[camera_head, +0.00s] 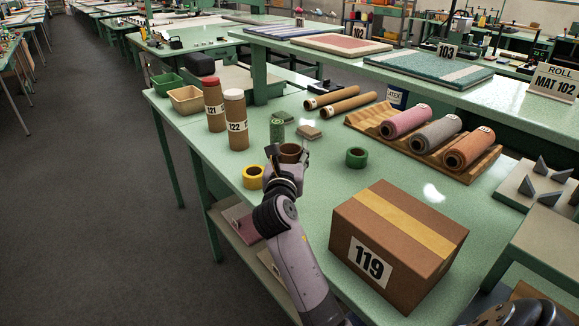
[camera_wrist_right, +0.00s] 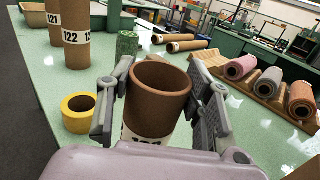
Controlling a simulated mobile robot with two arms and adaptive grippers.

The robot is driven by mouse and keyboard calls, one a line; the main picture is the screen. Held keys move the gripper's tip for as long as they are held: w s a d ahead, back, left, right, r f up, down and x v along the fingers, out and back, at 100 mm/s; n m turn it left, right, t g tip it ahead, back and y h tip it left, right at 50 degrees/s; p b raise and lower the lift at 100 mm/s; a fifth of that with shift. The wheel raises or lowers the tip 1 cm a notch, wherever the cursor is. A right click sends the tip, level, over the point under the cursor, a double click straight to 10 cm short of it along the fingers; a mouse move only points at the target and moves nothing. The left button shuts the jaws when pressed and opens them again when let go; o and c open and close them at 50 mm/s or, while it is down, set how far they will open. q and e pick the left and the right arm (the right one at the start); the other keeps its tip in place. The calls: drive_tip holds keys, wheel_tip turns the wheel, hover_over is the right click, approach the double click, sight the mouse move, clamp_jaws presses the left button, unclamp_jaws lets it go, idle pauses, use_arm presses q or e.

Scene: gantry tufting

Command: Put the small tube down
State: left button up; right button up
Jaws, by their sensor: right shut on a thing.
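My right gripper (camera_head: 287,155) is over the green table and shut on a small brown cardboard tube (camera_wrist_right: 158,95). In the wrist view the tube is upright between the two grey fingers, its open top towards the camera and part of a white label showing low on its side. In the head view its rim (camera_head: 290,151) shows between the fingers. Its lower end is hidden, so I cannot tell whether it touches the table. My left gripper is not in view.
Nearby are a yellow ring (camera_head: 253,177), a green ring (camera_head: 356,158), a green cylinder (camera_head: 277,130) and tall tubes 121 (camera_head: 214,105) and 122 (camera_head: 236,120). Box 119 (camera_head: 372,262) stands to the right. Table between tube and box is clear.

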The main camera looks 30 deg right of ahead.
drive_tip(key=shift+f+b, duration=0.3)
drive_tip(key=shift+f, duration=1.6)
drive_tip(key=o, duration=1.4)
drive_tip(key=shift+c, duration=0.2)
drive_tip(key=shift+s+a, duration=0.25)
drive_tip(key=shift+s, duration=0.05)
drive_tip(key=v, duration=1.1)
drive_tip(key=shift+b, duration=0.4)
drive_tip(key=shift+s+a, duration=0.1)
